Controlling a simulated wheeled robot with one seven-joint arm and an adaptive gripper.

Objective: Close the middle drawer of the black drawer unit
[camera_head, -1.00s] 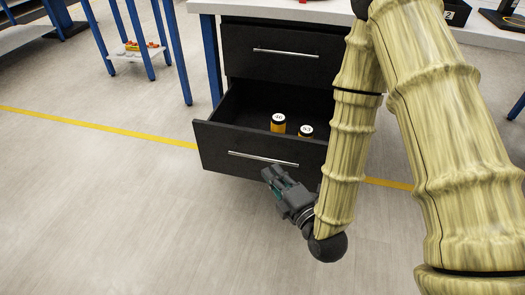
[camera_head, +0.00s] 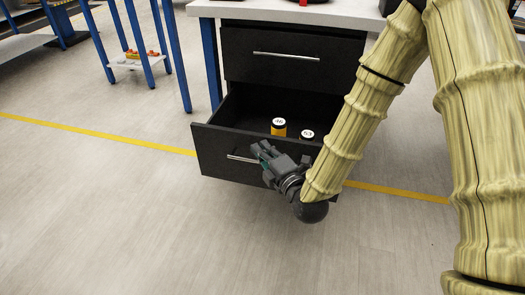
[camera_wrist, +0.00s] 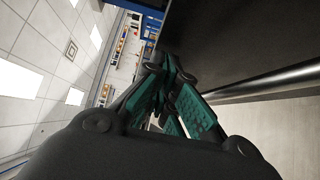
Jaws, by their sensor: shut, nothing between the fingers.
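The black drawer unit (camera_head: 235,70) stands under a white worktop. Its upper drawer is shut. The drawer below it (camera_head: 216,155) is pulled well out, with a silver bar handle (camera_head: 236,158) on its front. In the wrist view, the shut fingers (camera_wrist: 165,72) are beside the dark front panel (camera_wrist: 250,40) and the handle bar (camera_wrist: 270,82). My arm hides the panel's right part.
A blue-legged table leg (camera_head: 210,65) stands left of the drawer unit. A blue rack with a low white shelf (camera_head: 135,62) stands farther left. A yellow line (camera_head: 90,132) crosses the floor. The floor at the front left is clear.

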